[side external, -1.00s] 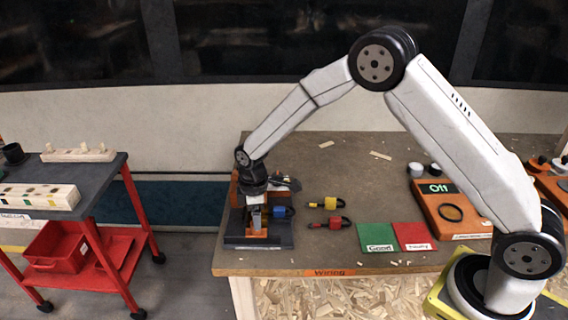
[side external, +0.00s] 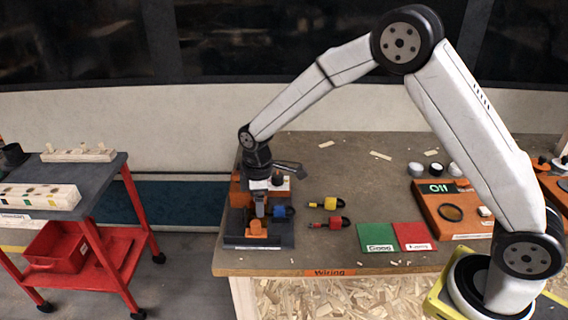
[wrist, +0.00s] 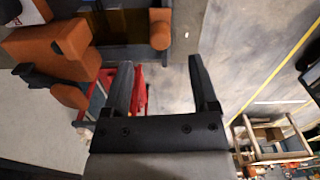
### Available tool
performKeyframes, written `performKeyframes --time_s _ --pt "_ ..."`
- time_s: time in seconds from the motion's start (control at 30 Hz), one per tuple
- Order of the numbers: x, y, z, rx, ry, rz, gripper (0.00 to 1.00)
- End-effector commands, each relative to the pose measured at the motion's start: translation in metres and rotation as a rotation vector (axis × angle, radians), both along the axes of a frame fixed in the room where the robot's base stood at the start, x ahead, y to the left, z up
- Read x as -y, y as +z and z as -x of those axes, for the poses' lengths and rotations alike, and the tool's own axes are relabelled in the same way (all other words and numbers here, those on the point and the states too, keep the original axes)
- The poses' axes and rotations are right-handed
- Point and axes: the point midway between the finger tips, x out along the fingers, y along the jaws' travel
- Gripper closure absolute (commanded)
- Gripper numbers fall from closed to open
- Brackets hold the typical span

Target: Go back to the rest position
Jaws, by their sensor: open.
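My gripper (side external: 260,212) is above the left end of the workbench, pointing down just over the orange part of a dark fixture (side external: 258,242). In the wrist view my gripper (wrist: 160,75) shows two dark fingers spread apart with nothing between them. Orange parts of the fixture (wrist: 105,40) show at the upper left there, apart from the fingers. My arm reaches left from its base at the right end of the bench.
Green (side external: 376,237) and red (side external: 413,235) mats lie farther right, before an orange device (side external: 452,208). A red-framed cart (side external: 90,215) stands left. Space above the bench's middle is clear.

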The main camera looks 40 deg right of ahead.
Motion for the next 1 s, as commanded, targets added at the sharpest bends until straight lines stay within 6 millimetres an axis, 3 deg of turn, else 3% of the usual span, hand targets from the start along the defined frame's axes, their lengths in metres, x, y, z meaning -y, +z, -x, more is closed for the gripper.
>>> performKeyframes --time_s 0.27,0.5,0.8,1.0 --pt "0.025 0.025 0.038 0.053 -0.207 -0.012 0.24" --pt "0.05 0.043 0.089 0.11 -0.445 -0.034 0.24" --pt "0.072 0.053 0.158 0.178 -0.73 -0.074 0.24" --pt "0.08 0.053 0.189 0.204 -0.851 -0.095 0.24"
